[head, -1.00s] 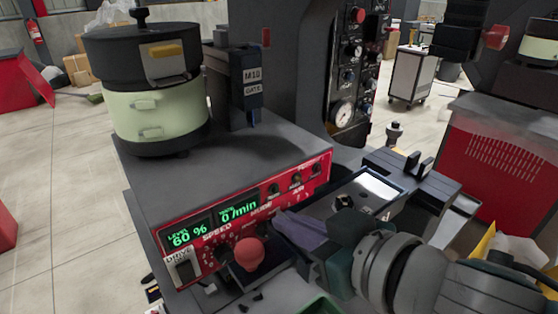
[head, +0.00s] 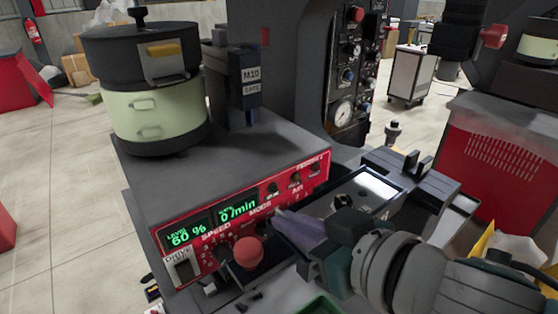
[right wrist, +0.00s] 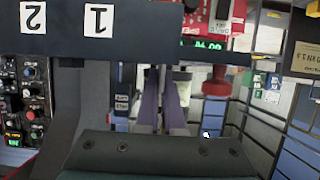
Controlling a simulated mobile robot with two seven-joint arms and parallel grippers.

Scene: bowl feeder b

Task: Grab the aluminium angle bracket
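I cannot make out the aluminium angle bracket for certain in either view. A shallow dark tray (head: 403,196) on the bench right of the red control panel has a bright pale patch and small dark parts in it, too small to identify. My right gripper (head: 292,228) reaches in from the lower right, its purple-grey finger just in front of the tray and beside the red knob. My left gripper is not in view.
A red control panel (head: 288,192) with a red mushroom knob (head: 249,252) stands close to my right fingers. A bowl feeder (head: 150,115) stands on the grey housing (head: 240,163). A dark column with a gauge panel (head: 347,75) rises behind. A green bin edge (head: 320,306) shows below.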

